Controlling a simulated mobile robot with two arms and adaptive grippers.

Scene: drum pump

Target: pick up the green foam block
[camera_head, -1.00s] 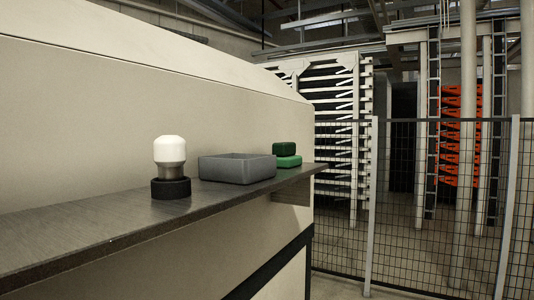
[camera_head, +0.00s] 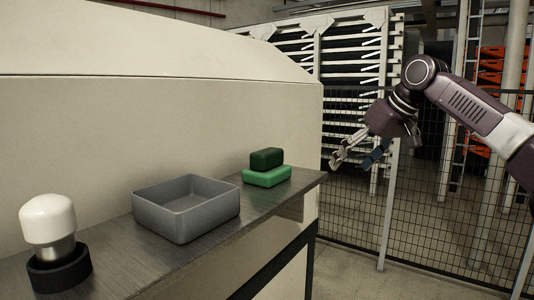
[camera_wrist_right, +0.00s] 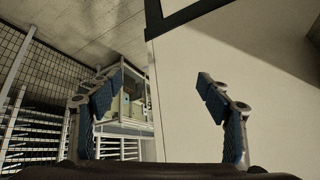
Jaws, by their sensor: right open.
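Two green blocks are stacked near the far right end of the metal shelf (camera_head: 118,252) in the head view. A dark green block (camera_head: 266,158) rests on a brighter green block (camera_head: 267,177); I cannot tell which is the foam one. My right gripper (camera_head: 352,160) is open in the air, to the right of the blocks and beyond the shelf's end, apart from them. In the right wrist view its two blue-padded fingers (camera_wrist_right: 160,80) are spread with nothing between them, and neither block shows there. My left gripper is not in view.
A grey open tray (camera_head: 160,222) stands left of the blocks and looks empty. A white-capped cylinder (camera_head: 48,220) sits in a black ring (camera_head: 60,273) at the near left. A pale wall (camera_head: 150,130) rises behind the shelf. A mesh fence (camera_head: 350,225) stands at right.

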